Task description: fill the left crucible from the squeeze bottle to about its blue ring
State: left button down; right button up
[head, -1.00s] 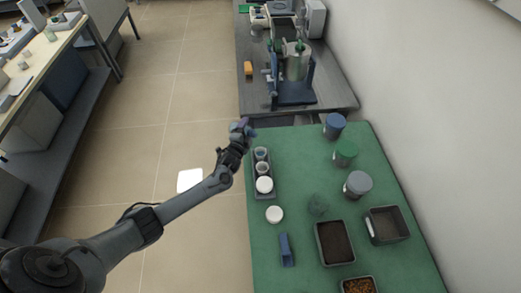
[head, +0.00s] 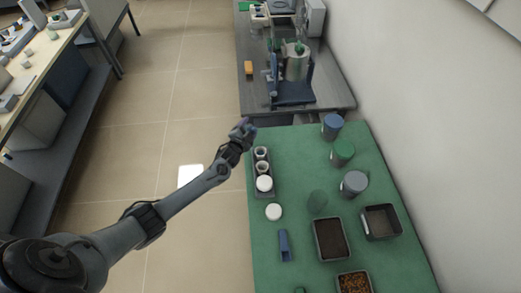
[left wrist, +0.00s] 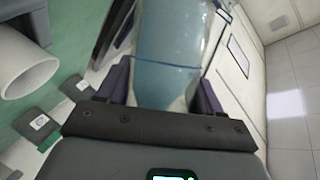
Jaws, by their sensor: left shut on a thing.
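My left gripper (head: 244,129) is at the far left corner of the green table, beyond the crucible rack. In the left wrist view its two fingers (left wrist: 164,86) are shut on a translucent bottle (left wrist: 165,50) with pale blue contents and a dark blue line across it. In the head view the bottle is mostly hidden by the gripper. A dark rack (head: 252,190) holds two open crucibles, the far one (head: 261,152) and the nearer one (head: 262,167), and a round white piece (head: 264,184). I cannot make out a blue ring or fill level. My right gripper is out of view.
A white round piece (head: 273,212) and a blue scoop-like object (head: 284,245) lie near the rack. Dark trays (head: 346,243) and lidded jars (head: 354,184) stand to the right. A grey bench (head: 340,98) with apparatus is beyond the table.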

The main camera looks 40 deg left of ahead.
pick_arm(q)
jog(key=shift+d+r+n+p, duration=0.3)
jog(key=shift+r+n+p, duration=0.15)
jog(key=shift+p, duration=0.35)
jog(key=shift+d+n+h+p, duration=0.2)
jog(key=shift+n+h+p, duration=0.15)
jog(key=shift+h, duration=0.05)
jog(key=shift+d+n+g+h+p, duration=0.3)
jog(key=shift+n+p, duration=0.05)
jog(key=shift+n, duration=0.15)
jog(key=shift+d, duration=0.1)
jog(key=shift+d+n+h+p, duration=0.25)
jog(key=shift+n+h+p, duration=0.05)
jog(key=shift+n+p, duration=0.1)
jog(key=shift+d+n+h+p, duration=0.3)
jog(key=shift+d+n+h, duration=0.35)
jog(key=shift+n, duration=0.35)
jog(key=shift+d+f, duration=0.15)
